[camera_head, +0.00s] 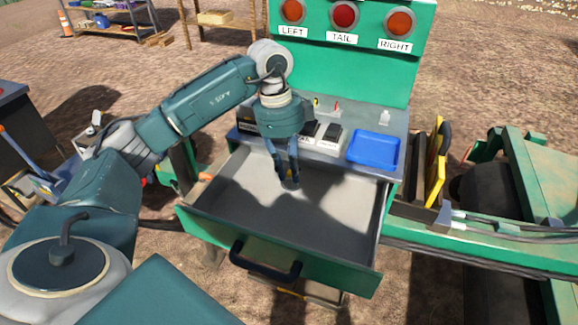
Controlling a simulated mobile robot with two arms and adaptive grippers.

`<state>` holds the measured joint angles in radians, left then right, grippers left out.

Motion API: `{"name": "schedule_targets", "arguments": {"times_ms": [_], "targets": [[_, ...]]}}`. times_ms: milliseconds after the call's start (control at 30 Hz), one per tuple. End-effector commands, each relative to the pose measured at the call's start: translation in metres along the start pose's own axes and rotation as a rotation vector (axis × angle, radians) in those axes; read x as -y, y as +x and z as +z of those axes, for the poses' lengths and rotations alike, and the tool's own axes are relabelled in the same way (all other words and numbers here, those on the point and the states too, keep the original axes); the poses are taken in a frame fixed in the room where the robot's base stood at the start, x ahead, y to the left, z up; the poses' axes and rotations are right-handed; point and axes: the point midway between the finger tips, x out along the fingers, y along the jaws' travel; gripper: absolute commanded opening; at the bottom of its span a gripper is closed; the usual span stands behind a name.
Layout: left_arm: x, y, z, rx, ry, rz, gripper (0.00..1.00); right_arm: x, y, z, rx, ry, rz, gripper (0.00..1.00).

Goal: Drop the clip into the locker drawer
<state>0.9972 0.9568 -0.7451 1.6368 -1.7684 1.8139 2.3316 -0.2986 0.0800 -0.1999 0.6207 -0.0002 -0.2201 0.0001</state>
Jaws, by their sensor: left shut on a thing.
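The locker drawer (330,226) is pulled open below the green control panel, with a grey inside, a green front and a dark handle. Its floor looks bare apart from shadows. My left gripper (289,184) points down into the space over the drawer, near its middle. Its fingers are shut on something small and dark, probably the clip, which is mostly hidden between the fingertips. I cannot tell how far the fingertips are above the drawer floor. My right gripper is not in view.
A blue tray (374,148) and dark switches lie on the grey ledge behind the drawer. The panel (340,62) carries red lamps labelled LEFT, TAIL and RIGHT. Green machine parts with yellow plates (436,165) stand close on the right. A shelf rack (112,18) stands far back left.

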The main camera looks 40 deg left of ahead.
Motion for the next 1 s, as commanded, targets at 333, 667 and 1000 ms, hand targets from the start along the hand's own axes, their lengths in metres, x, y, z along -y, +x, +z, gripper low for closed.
{"name": "schedule_targets", "arguments": {"times_ms": [333, 667, 1000], "targets": [[0.000, 0.000, 0.000, 0.000, 0.000, -0.001, 0.40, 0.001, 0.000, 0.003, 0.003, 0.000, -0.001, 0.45], [0.000, -0.002, 0.000, 0.000, 0.000, -0.002, 0.42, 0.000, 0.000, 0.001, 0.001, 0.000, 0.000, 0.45], [0.003, -0.057, -0.001, -0.002, 0.000, -0.007, 0.42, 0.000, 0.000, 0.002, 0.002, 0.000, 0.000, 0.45]]}}
